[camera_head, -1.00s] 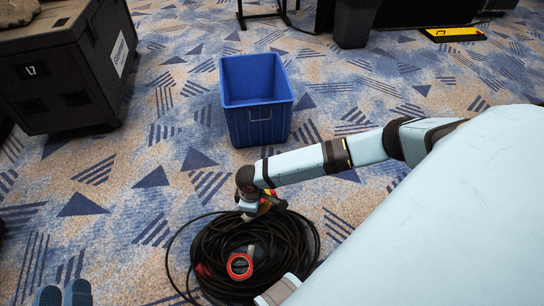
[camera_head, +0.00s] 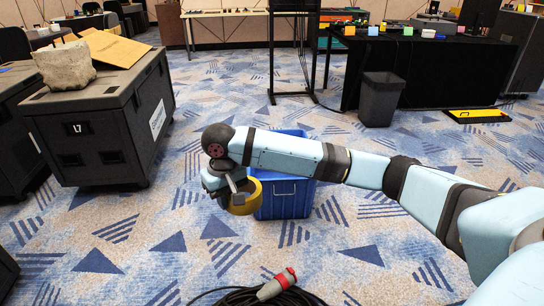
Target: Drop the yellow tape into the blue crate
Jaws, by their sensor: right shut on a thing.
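My right gripper (camera_head: 236,190) is shut on the yellow tape (camera_head: 246,197), a round roll, and holds it raised in the middle of the view. The blue crate (camera_head: 290,197) stands on the carpet behind my right arm. The arm hides much of its top and opening. In the picture the tape overlaps the crate's left front edge. I cannot tell how far the tape is from the crate. My left gripper is not in view.
A coil of black cable (camera_head: 262,297) with a red and grey plug (camera_head: 277,284) lies on the floor in front. A black case (camera_head: 100,125) stands at left. A dark bin (camera_head: 380,99) and a black-covered table (camera_head: 425,75) stand behind. Carpet around the crate is clear.

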